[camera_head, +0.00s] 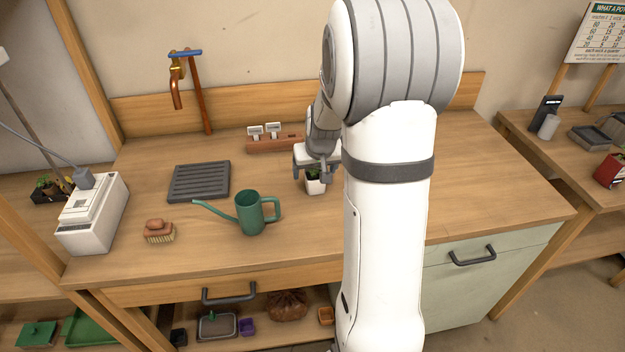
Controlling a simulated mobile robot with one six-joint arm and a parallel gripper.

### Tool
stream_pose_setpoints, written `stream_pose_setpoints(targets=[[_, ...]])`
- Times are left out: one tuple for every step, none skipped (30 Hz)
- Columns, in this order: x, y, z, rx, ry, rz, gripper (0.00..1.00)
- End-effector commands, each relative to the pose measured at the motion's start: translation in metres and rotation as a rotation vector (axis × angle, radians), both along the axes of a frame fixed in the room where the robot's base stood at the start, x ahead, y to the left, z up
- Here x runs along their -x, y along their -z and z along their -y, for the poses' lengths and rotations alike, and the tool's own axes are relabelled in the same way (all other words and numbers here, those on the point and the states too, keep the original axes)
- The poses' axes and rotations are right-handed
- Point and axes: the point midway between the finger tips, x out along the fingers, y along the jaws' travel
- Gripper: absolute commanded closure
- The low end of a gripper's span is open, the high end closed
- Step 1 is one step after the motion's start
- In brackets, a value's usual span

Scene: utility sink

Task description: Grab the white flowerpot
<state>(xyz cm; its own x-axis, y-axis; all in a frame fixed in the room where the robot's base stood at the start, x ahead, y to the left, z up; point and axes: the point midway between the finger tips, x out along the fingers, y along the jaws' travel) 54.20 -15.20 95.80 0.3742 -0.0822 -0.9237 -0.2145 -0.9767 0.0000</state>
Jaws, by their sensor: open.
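The small white flowerpot (315,186) stands on the wooden counter near its middle, just right of the green watering can (251,214). Dark soil and a bit of green plant show at its top. My gripper (311,176) is open and points down at the pot, with its grey fingers around or just above the pot's upper part. I cannot tell whether the fingers touch it. My arm hides the area right of the pot.
A grey slatted tray (199,181), a brush (159,232) and a white device (92,214) stand to the left. A wooden block with white tags (274,142) and a copper tap (192,85) are behind. The counter's right part (490,190) is clear.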

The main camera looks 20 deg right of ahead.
Motion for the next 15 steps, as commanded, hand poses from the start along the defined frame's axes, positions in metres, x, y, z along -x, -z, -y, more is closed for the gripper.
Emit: stream_pose_setpoints(targets=[[-0.002, 0.005, 0.000, -0.002, 0.000, -0.003, 0.20], [-0.003, 0.008, 0.001, -0.001, 0.000, -0.002, 0.20], [-0.004, 0.010, 0.002, 0.000, 0.000, -0.002, 0.20], [-0.005, 0.013, 0.002, 0.000, 0.000, -0.002, 0.20], [-0.006, 0.015, 0.004, -0.001, 0.000, -0.003, 0.20], [-0.008, 0.020, 0.005, -0.001, 0.000, -0.004, 0.20], [-0.010, 0.023, 0.007, 0.000, -0.001, -0.003, 0.20], [-0.012, 0.027, 0.008, -0.001, -0.001, -0.004, 0.20], [-0.014, 0.032, 0.010, -0.002, 0.000, -0.004, 0.20], [-0.016, 0.035, 0.011, -0.002, 0.000, -0.003, 0.20], [-0.017, 0.040, 0.011, -0.001, -0.001, -0.003, 0.20], [-0.019, 0.044, 0.011, -0.001, -0.002, -0.003, 0.20], [-0.020, 0.047, 0.011, 0.000, -0.003, -0.003, 0.20], [-0.021, 0.049, 0.011, 0.000, -0.003, -0.002, 0.20], [-0.022, 0.051, 0.011, 0.000, -0.002, -0.002, 0.20]])
